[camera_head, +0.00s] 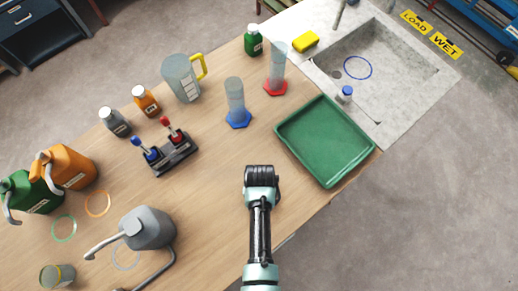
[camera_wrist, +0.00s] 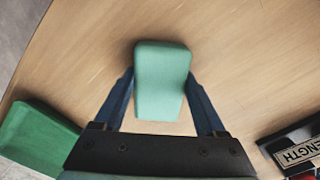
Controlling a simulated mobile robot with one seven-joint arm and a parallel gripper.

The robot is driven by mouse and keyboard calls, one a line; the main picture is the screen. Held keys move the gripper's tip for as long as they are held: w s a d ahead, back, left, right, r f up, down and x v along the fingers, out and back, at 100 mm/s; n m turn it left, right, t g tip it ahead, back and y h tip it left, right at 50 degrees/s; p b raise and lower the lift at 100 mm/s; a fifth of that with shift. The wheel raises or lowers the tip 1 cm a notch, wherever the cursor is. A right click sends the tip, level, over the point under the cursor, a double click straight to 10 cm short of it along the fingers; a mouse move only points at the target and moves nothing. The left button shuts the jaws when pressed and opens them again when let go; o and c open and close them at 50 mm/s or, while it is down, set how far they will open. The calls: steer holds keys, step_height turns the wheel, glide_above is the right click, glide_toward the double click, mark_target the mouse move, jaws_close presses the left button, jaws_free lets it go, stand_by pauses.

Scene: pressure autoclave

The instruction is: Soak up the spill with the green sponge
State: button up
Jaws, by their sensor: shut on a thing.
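In the wrist view a pale green sponge (camera_wrist: 162,72) sits between the two dark blue fingers of my gripper (camera_wrist: 161,82), which is shut on it. Bare wood lies around it; I cannot tell whether it touches the table. In the head view my gripper (camera_head: 261,172) is over the wooden table, left of the green tray, and hides the sponge. I cannot make out a spill in either view.
The green tray (camera_head: 283,128) looks empty. Cylinders with blue (camera_head: 236,105) and red (camera_head: 276,72) bases stand beyond my gripper. The lever block (camera_head: 170,155) and grey can (camera_head: 150,228) stand left. A yellow sponge (camera_head: 305,41) lies by the sink (camera_head: 395,75).

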steer(key=shift+w+d+r+p, duration=0.15)
steer(key=shift+w+d+p, duration=0.15)
steer(key=shift+d+p, duration=0.15)
steer(key=shift+r, duration=0.85)
steer(key=shift+s+a+r+p, duration=0.1)
steer(key=shift+a+r+p, duration=0.1)
steer(key=shift+r+p, duration=2.75)
steer(key=shift+r, duration=0.1)
